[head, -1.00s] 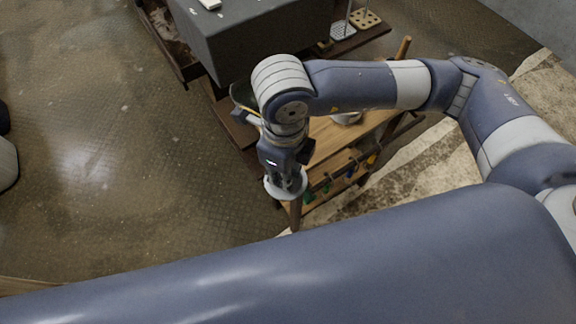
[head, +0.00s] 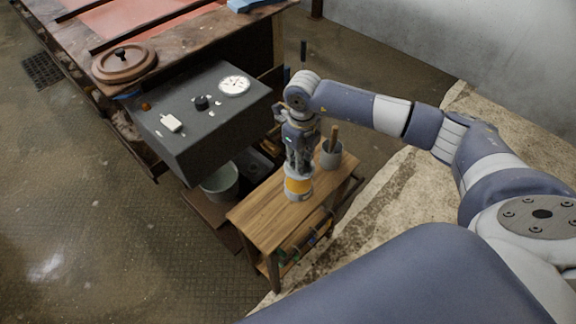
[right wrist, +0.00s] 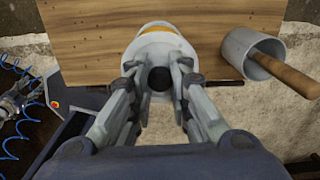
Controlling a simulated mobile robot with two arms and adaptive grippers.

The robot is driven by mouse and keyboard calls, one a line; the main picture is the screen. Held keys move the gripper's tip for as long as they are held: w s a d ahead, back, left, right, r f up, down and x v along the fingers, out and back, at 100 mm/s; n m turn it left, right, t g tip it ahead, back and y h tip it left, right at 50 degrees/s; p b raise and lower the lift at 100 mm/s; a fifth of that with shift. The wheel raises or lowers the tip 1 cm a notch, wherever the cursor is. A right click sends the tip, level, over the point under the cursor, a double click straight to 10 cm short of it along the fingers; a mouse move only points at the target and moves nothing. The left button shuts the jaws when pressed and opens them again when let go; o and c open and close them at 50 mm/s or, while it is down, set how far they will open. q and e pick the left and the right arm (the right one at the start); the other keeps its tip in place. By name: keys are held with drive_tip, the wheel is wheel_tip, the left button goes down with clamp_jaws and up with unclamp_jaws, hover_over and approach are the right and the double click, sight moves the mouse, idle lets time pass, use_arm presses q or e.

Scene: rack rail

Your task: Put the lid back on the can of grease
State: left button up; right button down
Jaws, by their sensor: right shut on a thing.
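My right gripper (head: 298,166) points down over the can. In the right wrist view the gripper (right wrist: 157,70) is shut on the dark knob (right wrist: 159,79) of the pale round lid (right wrist: 151,53). I cannot tell whether the lid touches the rim. My left gripper is not in view.
A grey pot (head: 331,157) with a wooden handle stands close beside the can, toward the back right. The wooden table (head: 262,212) is bare toward the front left. A dark grey block (head: 197,128) bearing a dial (head: 235,86) stands left. A bucket (head: 220,184) is below it.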

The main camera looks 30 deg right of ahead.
drive_tip(key=shift+f+b, duration=2.25)
drive_tip(key=shift+f, duration=0.95)
drive_tip(key=shift+f+b, duration=0.1)
drive_tip(key=shift+b, duration=0.2)
drive_tip(key=c, duration=1.4)
unclamp_jaws()
drive_tip(key=o, duration=0.5)
drive_tip(key=shift+c, duration=0.2)
